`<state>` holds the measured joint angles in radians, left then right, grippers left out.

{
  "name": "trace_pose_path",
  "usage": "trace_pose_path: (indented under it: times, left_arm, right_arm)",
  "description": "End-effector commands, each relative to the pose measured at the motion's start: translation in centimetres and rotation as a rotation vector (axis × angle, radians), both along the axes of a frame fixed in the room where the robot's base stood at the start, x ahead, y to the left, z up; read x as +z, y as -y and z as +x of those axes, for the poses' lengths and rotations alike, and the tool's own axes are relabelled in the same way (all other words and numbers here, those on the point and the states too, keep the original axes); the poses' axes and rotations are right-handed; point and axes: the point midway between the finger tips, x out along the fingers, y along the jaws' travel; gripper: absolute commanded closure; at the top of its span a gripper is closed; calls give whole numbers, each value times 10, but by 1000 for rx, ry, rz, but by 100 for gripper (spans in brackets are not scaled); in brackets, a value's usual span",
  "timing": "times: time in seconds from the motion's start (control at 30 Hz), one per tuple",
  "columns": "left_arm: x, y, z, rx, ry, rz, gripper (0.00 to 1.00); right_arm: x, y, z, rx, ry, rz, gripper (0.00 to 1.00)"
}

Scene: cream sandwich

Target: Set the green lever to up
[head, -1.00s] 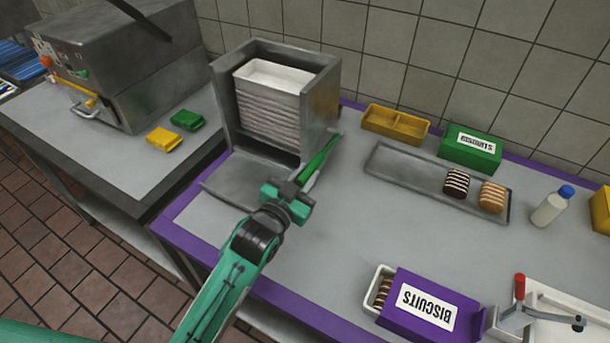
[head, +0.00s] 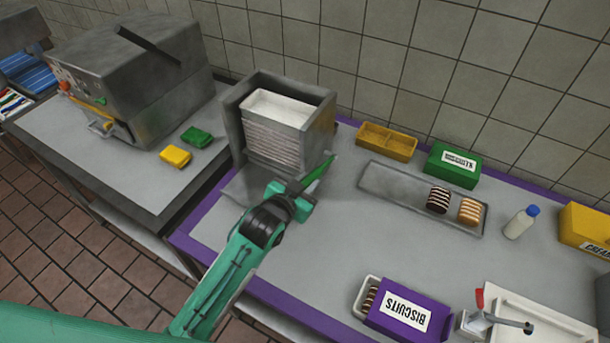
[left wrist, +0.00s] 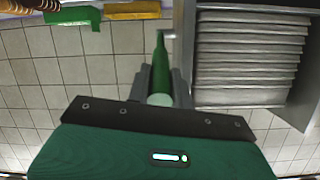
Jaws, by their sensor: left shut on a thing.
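The green lever (head: 318,173) is at the right side of the grey metal dispenser (head: 233,118), which holds a stack of white trays (head: 283,106). It slants up to the right in the head view, from my gripper to its tip. My left gripper (head: 296,190) is shut on the lever's near end, in front of the dispenser. In the left wrist view the green lever (left wrist: 161,58) runs away from between the two fingers of the gripper (left wrist: 162,84). The gripped end is partly hidden by the fingers. My right gripper is not in view.
A shallow metal tray (head: 390,190) with two cookie stacks lies to the right. Behind it are a yellow box (head: 387,141) and a green box (head: 440,175). A purple biscuit box (head: 385,300) stands nearer. The grey counter between is clear.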

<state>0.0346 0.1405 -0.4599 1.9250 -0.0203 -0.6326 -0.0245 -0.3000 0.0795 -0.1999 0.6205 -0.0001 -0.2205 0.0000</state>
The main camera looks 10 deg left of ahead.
Motion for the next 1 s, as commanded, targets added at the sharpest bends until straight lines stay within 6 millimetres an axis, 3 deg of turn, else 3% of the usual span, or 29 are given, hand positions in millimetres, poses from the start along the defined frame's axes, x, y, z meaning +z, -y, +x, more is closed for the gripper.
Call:
trace_pose_path:
  times: [0.03, 0.4, 0.7, 1.0]
  left_arm:
    - [14, 1, 2, -1, -19, 8, 100]
    - [36, 5, 13, -1, -159, 66, 100]
    - [47, 9, 21, 0, -244, 103, 100]
    - [50, 10, 25, 0, -285, 119, 100]
  right_arm:
    - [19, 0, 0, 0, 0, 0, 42]
    - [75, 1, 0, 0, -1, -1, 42]
    - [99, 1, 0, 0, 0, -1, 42]
    - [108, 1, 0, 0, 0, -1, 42]
